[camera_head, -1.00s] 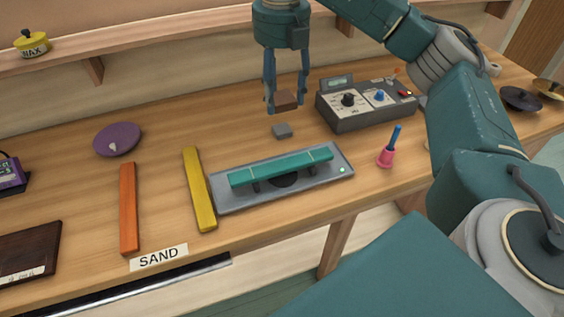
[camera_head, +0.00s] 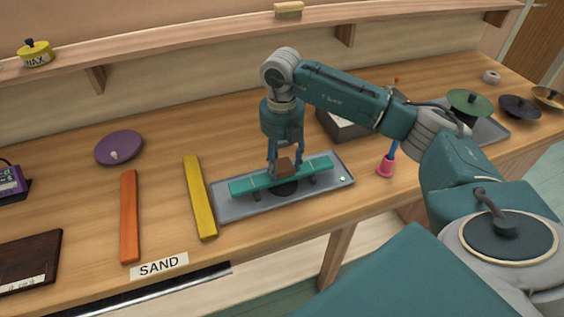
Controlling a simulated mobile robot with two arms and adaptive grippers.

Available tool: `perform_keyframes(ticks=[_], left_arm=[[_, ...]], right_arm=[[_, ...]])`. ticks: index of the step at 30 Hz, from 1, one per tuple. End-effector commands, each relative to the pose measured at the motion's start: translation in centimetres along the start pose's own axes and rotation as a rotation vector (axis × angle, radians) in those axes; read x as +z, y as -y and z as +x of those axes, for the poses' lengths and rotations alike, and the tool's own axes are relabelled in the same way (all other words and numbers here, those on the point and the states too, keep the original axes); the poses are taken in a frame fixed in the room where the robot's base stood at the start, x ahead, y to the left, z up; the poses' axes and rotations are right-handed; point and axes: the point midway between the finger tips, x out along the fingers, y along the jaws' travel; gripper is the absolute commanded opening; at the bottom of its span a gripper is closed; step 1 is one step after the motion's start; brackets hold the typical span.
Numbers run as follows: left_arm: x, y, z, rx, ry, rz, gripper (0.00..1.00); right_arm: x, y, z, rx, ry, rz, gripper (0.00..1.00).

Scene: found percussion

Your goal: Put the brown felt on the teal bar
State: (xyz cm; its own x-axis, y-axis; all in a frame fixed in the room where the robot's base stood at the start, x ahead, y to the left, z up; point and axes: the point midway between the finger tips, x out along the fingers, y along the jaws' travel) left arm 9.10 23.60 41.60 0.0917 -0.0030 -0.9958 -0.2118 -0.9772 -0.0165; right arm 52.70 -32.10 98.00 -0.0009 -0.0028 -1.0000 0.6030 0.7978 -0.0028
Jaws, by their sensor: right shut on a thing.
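The brown felt (camera_head: 285,166) is a small brown block, held between the fingers of my right gripper (camera_head: 285,168). It is at the middle of the teal bar (camera_head: 247,182), low over its top face; I cannot tell whether it touches. The teal bar lies level on its supports over a grey tray (camera_head: 230,209) with a dark round opening under the bar. My right gripper points straight down and is shut on the felt. My left gripper is not in view.
A yellow bar (camera_head: 200,200) lies just left of the tray, and an orange bar (camera_head: 129,215) farther left. A purple disc (camera_head: 119,148) lies at back left.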

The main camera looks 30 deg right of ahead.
Motion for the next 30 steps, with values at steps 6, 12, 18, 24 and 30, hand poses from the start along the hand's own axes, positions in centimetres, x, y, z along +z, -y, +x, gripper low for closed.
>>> perform_keyframes(ticks=[6, 12, 18, 24, 30], left_arm=[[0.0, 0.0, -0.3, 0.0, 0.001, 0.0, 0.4], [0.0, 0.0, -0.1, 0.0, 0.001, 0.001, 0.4], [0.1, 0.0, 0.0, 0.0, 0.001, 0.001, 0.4], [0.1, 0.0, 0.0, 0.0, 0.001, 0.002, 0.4], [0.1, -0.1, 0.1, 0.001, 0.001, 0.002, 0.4]], right_arm=[[0.0, 0.0, 1.1, 0.001, 0.001, 0.0, 0.37], [0.0, 0.0, 1.2, 0.001, 0.0, -0.001, 0.37], [0.0, 0.0, 1.3, 0.001, 0.0, 0.0, 0.69], [0.0, 0.0, 1.3, 0.001, 0.0, 0.0, 0.69], [0.1, -0.1, 0.5, 0.004, 0.003, 0.0, 0.69]])
